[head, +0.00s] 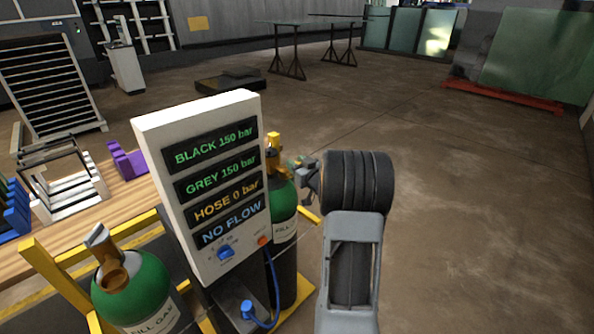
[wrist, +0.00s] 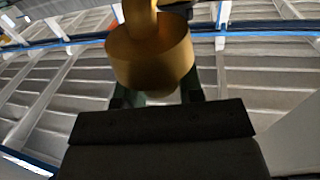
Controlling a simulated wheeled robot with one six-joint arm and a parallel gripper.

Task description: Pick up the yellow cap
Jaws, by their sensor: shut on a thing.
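The yellow cap (head: 273,141) shows at the top of the right green gas cylinder (head: 284,205), partly hidden by the display box. In the wrist view a yellow-gold round piece with a narrower stem (wrist: 150,62) sits at the fingertips. My gripper (head: 297,166) reaches in from the right at the cylinder's top and is shut on this yellow piece. The contact is dark in the wrist view, and I cannot tell whether the cap is still seated on the cylinder.
A white display box (head: 205,180) stands just left of the cylinder, with a blue hose (head: 272,290) below it. Another green cylinder (head: 135,290) is at front left. A wooden bench (head: 100,215) holds racks. The floor to the right is clear.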

